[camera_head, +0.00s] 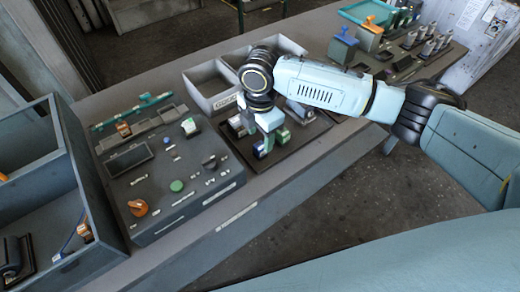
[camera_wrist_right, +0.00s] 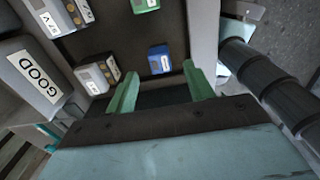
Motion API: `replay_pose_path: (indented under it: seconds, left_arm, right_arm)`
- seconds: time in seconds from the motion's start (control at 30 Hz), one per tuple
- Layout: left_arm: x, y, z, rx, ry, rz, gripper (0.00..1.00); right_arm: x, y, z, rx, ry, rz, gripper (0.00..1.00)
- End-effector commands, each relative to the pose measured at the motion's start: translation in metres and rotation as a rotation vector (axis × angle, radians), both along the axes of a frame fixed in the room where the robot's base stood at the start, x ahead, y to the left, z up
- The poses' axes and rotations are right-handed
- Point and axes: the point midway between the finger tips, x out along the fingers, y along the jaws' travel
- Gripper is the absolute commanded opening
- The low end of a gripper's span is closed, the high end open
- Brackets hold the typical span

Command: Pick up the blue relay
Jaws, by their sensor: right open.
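The blue relay (camera_wrist_right: 159,60) stands on a dark tray (camera_wrist_right: 115,35) in the right wrist view, with a pale label on its top. It lies just beyond and between the two green fingertips of my right gripper (camera_wrist_right: 160,71). The gripper is open and empty, with clear space on both sides of the relay. In the head view my right gripper (camera_head: 270,138) hangs over the tray, and a small blue part (camera_head: 258,149) shows beside its fingers. My left gripper is not in view.
A green relay (camera_wrist_right: 145,4) and several grey relays (camera_wrist_right: 97,74) stand on the same tray. A grey bin labelled GOOD (camera_wrist_right: 38,82) is beside it. In the head view a control panel (camera_head: 170,165) lies left of the tray and a shelf box (camera_head: 75,165) further left.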

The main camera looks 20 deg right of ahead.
Motion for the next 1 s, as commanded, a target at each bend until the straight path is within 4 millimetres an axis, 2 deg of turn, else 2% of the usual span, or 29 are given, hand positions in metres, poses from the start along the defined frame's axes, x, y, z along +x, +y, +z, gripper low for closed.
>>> replay_pose_path:
  seconds: [0.1, 0.23, 0.4, 0.67, 0.9, 1.0]
  left_arm:
    - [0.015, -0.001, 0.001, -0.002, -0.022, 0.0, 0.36]
    - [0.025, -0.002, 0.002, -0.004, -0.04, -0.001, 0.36]
    - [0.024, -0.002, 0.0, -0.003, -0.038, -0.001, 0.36]
    - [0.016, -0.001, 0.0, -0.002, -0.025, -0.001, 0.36]
    - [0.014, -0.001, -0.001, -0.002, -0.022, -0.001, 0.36]
    - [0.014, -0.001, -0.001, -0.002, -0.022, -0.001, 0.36]
  right_arm:
    - [-0.001, 0.0, -0.011, -0.002, 0.002, 0.0, 0.53]
    - [-0.001, 0.0, -0.031, -0.001, 0.003, -0.002, 0.53]
    - [-0.001, 0.0, -0.05, -0.002, 0.002, 0.001, 0.53]
    - [-0.001, 0.0, -0.053, 0.0, 0.0, 0.001, 0.53]
    - [-0.001, 0.0, -0.053, -0.001, 0.0, 0.001, 0.23]
    - [-0.001, 0.0, -0.053, -0.001, 0.0, 0.0, 0.13]
